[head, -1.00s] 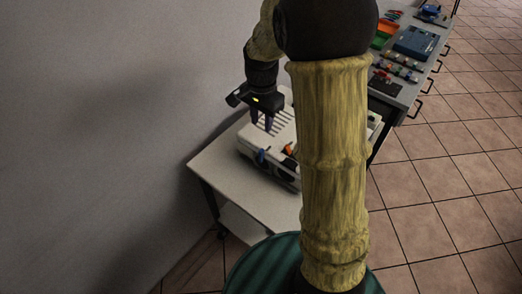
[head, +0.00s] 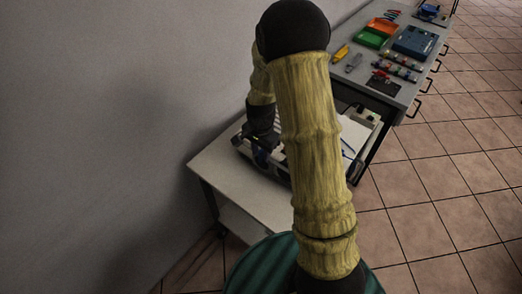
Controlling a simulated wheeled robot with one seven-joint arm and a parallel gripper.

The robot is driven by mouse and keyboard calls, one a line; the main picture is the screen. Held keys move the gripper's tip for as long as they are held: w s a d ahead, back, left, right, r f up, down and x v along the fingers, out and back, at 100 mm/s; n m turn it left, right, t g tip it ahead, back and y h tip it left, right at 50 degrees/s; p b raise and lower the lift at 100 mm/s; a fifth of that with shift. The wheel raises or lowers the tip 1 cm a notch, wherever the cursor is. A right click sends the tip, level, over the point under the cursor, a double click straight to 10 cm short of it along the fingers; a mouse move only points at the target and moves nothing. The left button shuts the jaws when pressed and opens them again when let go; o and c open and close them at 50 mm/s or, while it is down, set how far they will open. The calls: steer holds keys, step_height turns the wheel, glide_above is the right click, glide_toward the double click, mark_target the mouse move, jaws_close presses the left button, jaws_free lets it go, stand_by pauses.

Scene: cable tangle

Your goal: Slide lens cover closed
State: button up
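A grey workbench (head: 400,92) runs along the wall behind, with an orange bin (head: 383,26), a green bin (head: 369,40), a blue case (head: 414,42) and small tools. White paper-like items (head: 350,140) lie right of my arm. Tiled floor (head: 430,200) is clear at the right.

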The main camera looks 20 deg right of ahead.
jaws_close()
steer(key=shift+s+d, duration=0.15)
steer(key=shift+d, duration=0.05)
steer(key=s+d, duration=0.5)
steer(key=s, duration=0.2)
steer(key=shift+d+b, duration=0.15)
steer(key=shift+b, duration=0.25)
steer(key=shift+s, duration=0.1)
jaws_free()
steer(key=shift+d, duration=0.1)
